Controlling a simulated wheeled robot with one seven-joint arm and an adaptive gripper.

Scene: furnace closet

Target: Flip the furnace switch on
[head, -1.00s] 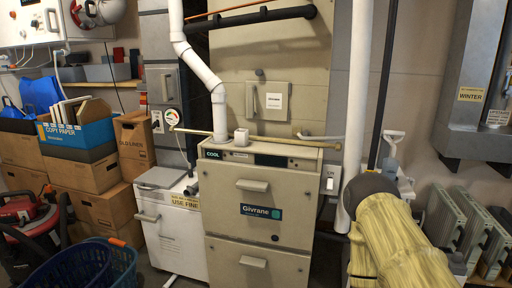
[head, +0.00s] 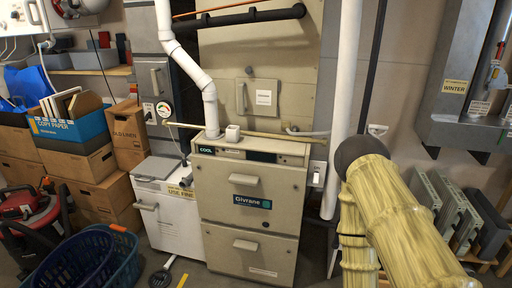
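The beige furnace (head: 226,210) stands in the middle of the head view, with a "Givrane" label on its upper door and a "COOL" label on its top strip. A small white switch box (head: 317,174) is at the right side of the furnace near its top, left of a white vertical pipe. Its lever position is too small to tell. My arm, in a yellow ribbed sleeve with a dark rounded joint, covers the lower right. The joint is right of the switch box and apart from it in the picture. My gripper is not in view.
A white cabinet (head: 170,226) stands left of the furnace, and a blue basket (head: 112,258) is on the floor in front. Cardboard boxes (head: 84,169) fill the left side. A grey duct (head: 452,120) and several panels (head: 432,205) are on the right.

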